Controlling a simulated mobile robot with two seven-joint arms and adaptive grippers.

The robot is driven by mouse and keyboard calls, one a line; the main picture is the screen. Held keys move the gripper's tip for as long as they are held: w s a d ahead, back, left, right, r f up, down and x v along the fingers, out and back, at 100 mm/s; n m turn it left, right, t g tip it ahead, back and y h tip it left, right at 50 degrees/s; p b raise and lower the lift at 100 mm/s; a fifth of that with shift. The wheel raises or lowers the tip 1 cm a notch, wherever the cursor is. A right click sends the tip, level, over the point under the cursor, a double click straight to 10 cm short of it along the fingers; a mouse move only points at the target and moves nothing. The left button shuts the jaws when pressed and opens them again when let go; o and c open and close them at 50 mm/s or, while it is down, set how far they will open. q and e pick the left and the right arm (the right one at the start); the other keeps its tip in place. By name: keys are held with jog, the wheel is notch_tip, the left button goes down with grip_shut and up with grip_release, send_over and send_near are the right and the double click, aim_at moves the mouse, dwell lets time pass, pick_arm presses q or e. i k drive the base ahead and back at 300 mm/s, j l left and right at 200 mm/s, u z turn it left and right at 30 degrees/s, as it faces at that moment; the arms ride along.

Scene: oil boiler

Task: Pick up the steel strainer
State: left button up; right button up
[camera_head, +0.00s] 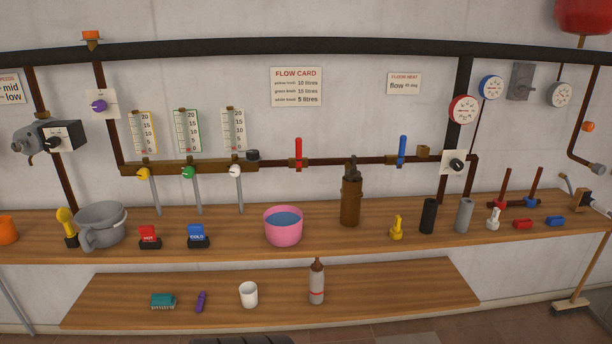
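A grey metal vessel (100,224) stands on the upper wooden shelf at the left, with a round rim and a handle-like part at its lower left. It is the only thing in view that looks like the steel strainer, but I cannot tell whether it is one piece or a strainer resting on a grey jug. A yellow-topped black item (68,226) stands close to its left. Neither of my grippers shows in the head view.
The upper shelf (340,236) also holds an orange cup (8,230), red HOT (149,237) and blue COLD (198,236) blocks, a pink bowl (283,229) and a brown bottle (350,202). Pipes and valves run along the wall above. A lower shelf (400,290) is clear at right.

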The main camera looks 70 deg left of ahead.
aim_at(353, 175)
jog(key=u, duration=2.1)
